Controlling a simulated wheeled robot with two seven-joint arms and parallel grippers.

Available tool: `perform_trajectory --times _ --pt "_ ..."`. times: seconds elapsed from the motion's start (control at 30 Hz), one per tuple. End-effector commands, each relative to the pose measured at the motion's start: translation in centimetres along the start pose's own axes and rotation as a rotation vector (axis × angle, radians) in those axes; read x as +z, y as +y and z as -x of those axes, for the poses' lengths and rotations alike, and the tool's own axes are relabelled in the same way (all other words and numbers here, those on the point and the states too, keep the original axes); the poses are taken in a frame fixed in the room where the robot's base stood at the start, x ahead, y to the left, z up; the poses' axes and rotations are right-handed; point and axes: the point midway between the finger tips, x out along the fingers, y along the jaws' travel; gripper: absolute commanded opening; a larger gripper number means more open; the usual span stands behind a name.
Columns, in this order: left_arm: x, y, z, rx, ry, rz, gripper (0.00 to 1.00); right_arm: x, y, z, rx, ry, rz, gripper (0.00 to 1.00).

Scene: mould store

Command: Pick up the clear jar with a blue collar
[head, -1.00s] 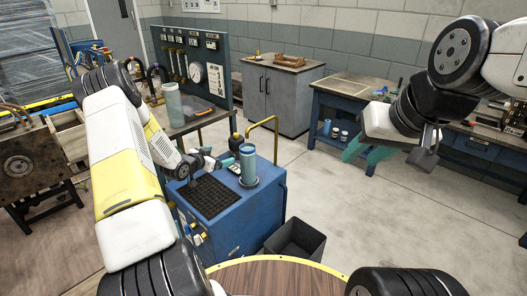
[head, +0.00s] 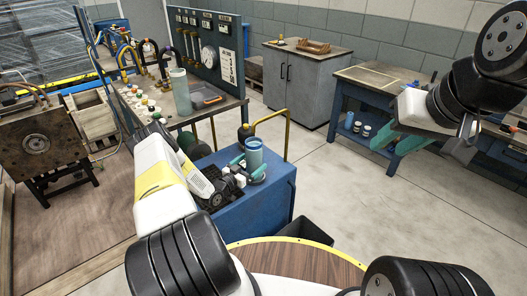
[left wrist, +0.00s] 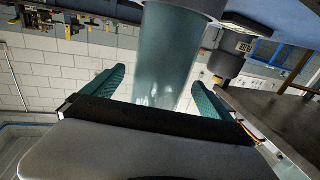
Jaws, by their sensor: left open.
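A clear, teal-tinted jar with a blue band (head: 254,153) stands upright on the blue cabinet in the head view. In the left wrist view the jar (left wrist: 163,60) rises between the two green fingers. My left gripper (head: 246,170) is open at the jar, one finger to each side, and gaps show between fingers and jar in the wrist view. The near part of the jar's foot is partly hidden by a finger. My right gripper (head: 396,146) hangs empty at the right, far from the jar, its green fingers apart.
The blue cabinet (head: 275,205) has a dark grid top and a yellow pipe (head: 287,122) behind the jar. A dark bottle (head: 245,135) stands close behind-left. Another clear jar (head: 181,92) stands on the back bench. A dark bin (head: 305,228) is on the floor.

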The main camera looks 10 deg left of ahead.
Motion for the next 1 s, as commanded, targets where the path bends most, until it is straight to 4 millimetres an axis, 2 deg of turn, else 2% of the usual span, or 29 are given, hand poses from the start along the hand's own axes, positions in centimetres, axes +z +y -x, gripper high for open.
perform_trajectory --times 0.03,0.13,0.43,0.9,0.93,1.0 --pt "-0.1 0.0 -0.9 0.001 0.002 -0.001 0.96 0.0 0.0 0.0 0.000 0.000 0.000 0.36" --pt "0.0 0.0 -1.9 0.000 0.001 0.000 0.96 0.0 0.0 0.0 0.000 0.000 0.000 0.36" --pt "0.0 -0.1 -2.4 0.000 -0.001 0.000 0.96 0.0 0.0 0.0 0.000 0.000 0.000 0.36" --pt "0.0 -0.1 -2.4 0.000 -0.001 0.000 0.04 0.0 0.0 0.0 0.000 0.000 0.000 0.36" --pt "0.0 -0.1 -2.4 0.000 -0.001 0.000 0.00 0.0 0.0 0.0 0.000 0.000 0.000 0.36" --pt "-0.3 -0.1 -2.5 -0.001 0.005 -0.001 0.00 0.0 0.0 0.0 0.000 0.000 0.000 0.36"
